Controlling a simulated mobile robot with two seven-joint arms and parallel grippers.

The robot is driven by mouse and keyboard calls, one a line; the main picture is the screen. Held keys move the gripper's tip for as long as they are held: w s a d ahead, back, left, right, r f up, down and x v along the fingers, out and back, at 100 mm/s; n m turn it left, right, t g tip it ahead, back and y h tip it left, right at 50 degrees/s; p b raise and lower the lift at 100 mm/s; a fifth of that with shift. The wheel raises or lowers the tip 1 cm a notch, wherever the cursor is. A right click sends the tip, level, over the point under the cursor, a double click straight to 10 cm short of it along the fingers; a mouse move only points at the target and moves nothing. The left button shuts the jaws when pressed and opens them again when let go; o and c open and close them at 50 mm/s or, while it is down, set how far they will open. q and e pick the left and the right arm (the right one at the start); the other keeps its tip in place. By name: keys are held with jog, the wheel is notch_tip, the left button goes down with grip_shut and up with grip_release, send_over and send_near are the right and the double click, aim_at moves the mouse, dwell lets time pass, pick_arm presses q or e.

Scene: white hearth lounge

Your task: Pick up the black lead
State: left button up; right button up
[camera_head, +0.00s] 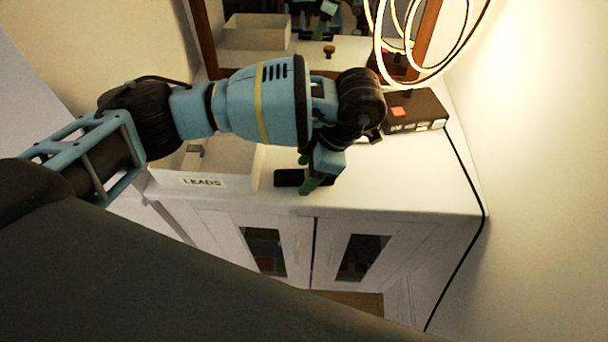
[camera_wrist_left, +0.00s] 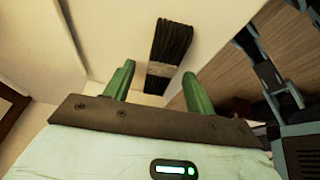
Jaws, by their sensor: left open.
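The black lead (camera_head: 289,178) lies on the white cabinet top, partly hidden behind my left gripper in the head view. In the left wrist view the black lead (camera_wrist_left: 171,42) is a folded bundle of dark strands with a grey band around it. My left gripper (camera_head: 312,176) is low over the cabinet top beside the lead. In the wrist view its green fingers (camera_wrist_left: 159,75) are open, with the banded end of the lead showing between and beyond their tips. I cannot tell whether they touch it. My right gripper is not in view.
A white open tray labelled LEADS (camera_head: 256,172) stands left of the lead, partly behind my left arm. A black box with an orange patch (camera_head: 421,112) stands at the right, its cable hanging over the cabinet's edge. A mirror and glowing lamp rings (camera_head: 378,50) are behind.

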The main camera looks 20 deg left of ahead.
aim_at(297, 173)
pick_arm(q)
jog(key=shift+f, duration=0.1)
jog(key=c, duration=1.1)
jog(key=shift+o, duration=0.2)
jog(key=shift+r, duration=0.5)
notch_tip(297, 173, up, 3)
jog(key=shift+w+f, duration=0.1)
jog(key=shift+f, duration=0.1)
jog(key=s+d+r+p, duration=0.1)
jog(key=s+d, duration=0.1)
jog(key=s, duration=1.4)
jog(key=shift+r, duration=0.2)
